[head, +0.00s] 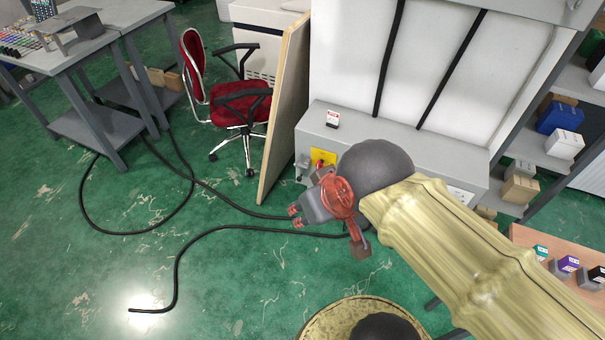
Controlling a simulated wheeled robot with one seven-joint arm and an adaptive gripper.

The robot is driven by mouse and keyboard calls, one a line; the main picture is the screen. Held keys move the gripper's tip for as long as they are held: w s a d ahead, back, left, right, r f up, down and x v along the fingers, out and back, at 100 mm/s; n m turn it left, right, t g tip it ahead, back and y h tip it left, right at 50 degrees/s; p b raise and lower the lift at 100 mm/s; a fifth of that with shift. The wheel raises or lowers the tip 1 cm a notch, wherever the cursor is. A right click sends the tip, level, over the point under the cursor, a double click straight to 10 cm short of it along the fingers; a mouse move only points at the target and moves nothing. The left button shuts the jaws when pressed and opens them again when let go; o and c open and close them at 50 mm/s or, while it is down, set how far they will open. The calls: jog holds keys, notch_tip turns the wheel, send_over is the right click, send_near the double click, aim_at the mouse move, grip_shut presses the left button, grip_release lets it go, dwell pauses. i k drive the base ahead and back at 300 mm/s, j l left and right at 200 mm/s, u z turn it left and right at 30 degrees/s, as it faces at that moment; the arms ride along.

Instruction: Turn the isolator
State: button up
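The isolator is a yellow plate (329,156) with a small red knob (319,163) on the front of the grey machine base. My arm's dark joint stands close to its right side in the picture. The knob is small, so its turn angle cannot be read. My gripper (296,216) is below and left of the isolator in the picture, apart from it. Its two red-tipped fingers point left, with a gap between them and nothing held.
A grey fitting (302,168) sits left of the plate. A small red-and-white box (332,119) stands on the machine ledge (400,136). A tan panel (284,110) and red chair (238,105) are left. Black cables (175,260) cross the green floor; shelves are right.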

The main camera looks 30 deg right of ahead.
aim_at(319, 164)
jog(key=i+j+z, duration=0.2)
jog(key=j+z, duration=0.2)
jog(key=j, duration=0.15)
jog(key=i+j+z, duration=0.15)
jog(key=j+z, duration=0.25)
jog(key=j, duration=0.2)
jog(key=j+z, duration=0.4)
jog(key=j, duration=0.25)
